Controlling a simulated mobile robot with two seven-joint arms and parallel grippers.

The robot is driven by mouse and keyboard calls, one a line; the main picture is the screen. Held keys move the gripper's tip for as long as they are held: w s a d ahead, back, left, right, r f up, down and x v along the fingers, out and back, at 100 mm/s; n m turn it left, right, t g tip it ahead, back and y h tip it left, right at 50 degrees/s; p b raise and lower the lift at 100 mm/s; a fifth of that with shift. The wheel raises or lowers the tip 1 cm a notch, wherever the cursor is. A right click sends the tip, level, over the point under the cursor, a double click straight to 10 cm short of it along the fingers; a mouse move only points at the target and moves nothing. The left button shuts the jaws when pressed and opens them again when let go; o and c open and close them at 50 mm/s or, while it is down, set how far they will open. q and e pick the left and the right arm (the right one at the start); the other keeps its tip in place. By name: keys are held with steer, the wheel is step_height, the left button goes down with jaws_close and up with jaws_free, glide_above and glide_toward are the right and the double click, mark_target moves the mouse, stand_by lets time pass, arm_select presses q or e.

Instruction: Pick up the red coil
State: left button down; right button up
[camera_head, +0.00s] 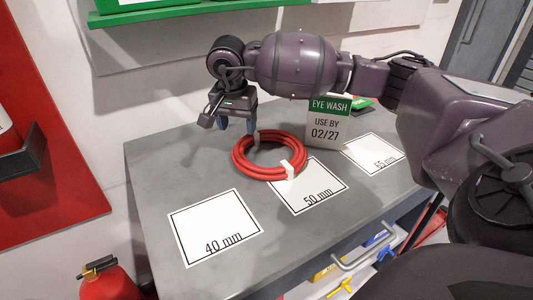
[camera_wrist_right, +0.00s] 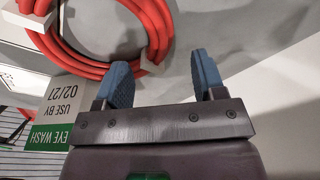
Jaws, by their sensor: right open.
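The red coil (camera_head: 262,176) lies flat on the grey bench, overlapping the top left of the 50 mm card. A white tie (camera_head: 288,169) wraps its near side. My right gripper (camera_head: 239,131) is open and points down over the coil's far left side. In the right wrist view the red coil (camera_wrist_right: 75,63) fills the upper left, past the blue fingertips (camera_wrist_right: 163,70). My left gripper is not in view.
The eye wash box (camera_head: 328,121) stands on the bench (camera_head: 165,165) just behind and right of the coil. The 40 mm card (camera_head: 214,226) and 65 mm card (camera_head: 372,153) lie flat and empty either side. A red extinguisher (camera_head: 109,284) stands below, at left.

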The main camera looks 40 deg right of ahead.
mark_target(240, 143)
steer(key=f, duration=0.3)
steer(key=f+b, duration=0.1)
steer(key=f, duration=0.2)
steer(key=shift+w+d+f, duration=0.1)
steer(key=shift+d+f, duration=0.1)
steer(key=shift+f, duration=0.2)
steer(key=shift+r, duration=0.15)
steer(key=shift+c, duration=0.5)
jaws_close()
